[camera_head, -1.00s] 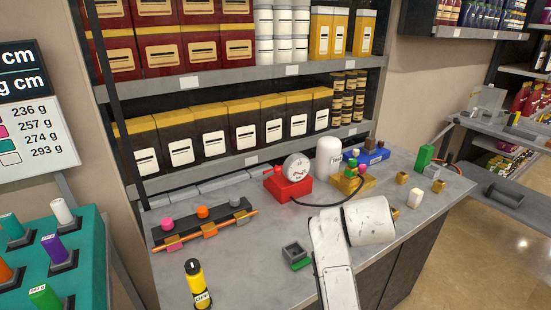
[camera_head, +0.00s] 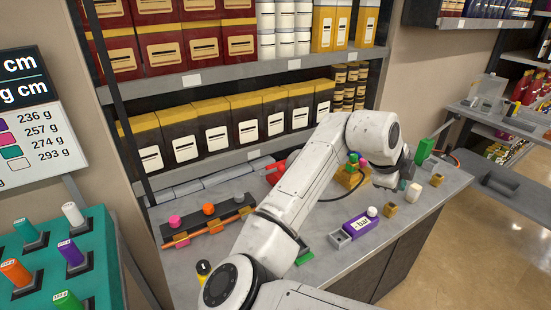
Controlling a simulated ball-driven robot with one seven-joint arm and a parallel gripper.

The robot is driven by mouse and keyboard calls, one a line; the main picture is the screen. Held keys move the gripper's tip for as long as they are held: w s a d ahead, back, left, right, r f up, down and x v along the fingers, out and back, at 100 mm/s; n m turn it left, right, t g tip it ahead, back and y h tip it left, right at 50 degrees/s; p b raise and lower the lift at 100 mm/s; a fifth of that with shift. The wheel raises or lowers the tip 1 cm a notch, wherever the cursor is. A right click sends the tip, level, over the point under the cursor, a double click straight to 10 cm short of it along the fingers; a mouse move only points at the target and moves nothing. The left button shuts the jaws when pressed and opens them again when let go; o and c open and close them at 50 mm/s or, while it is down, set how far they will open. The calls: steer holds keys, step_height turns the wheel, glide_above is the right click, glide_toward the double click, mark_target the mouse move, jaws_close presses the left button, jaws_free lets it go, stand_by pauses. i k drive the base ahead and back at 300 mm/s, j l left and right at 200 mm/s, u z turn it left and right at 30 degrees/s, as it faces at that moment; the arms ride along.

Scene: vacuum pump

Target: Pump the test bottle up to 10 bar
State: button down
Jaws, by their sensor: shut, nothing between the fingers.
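My white arm reaches across the bench, and my gripper (camera_head: 385,181) points down at its far end, dark and small, shut and empty. It is just right of a yellow block (camera_head: 347,180) with small coloured knobs on top. The red pump base (camera_head: 275,174) is mostly behind my arm. Its gauge and the white bottle beside it are hidden by the arm. A black hose (camera_head: 357,190) runs near the yellow block. A purple block (camera_head: 360,224) with "bar" lettering and a white knob lies at the bench's front, beside a small grey square holder (camera_head: 340,238).
Brass pieces (camera_head: 390,210), a white cylinder (camera_head: 413,193) and a green block (camera_head: 424,152) stand at the bench's right. A dark rack (camera_head: 208,223) with coloured knobs is at left. Shelves of boxes (camera_head: 213,135) rise behind. A teal board (camera_head: 85,265) stands far left.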

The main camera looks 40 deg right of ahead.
mark_target(281, 168)
steer(key=i, duration=1.4)
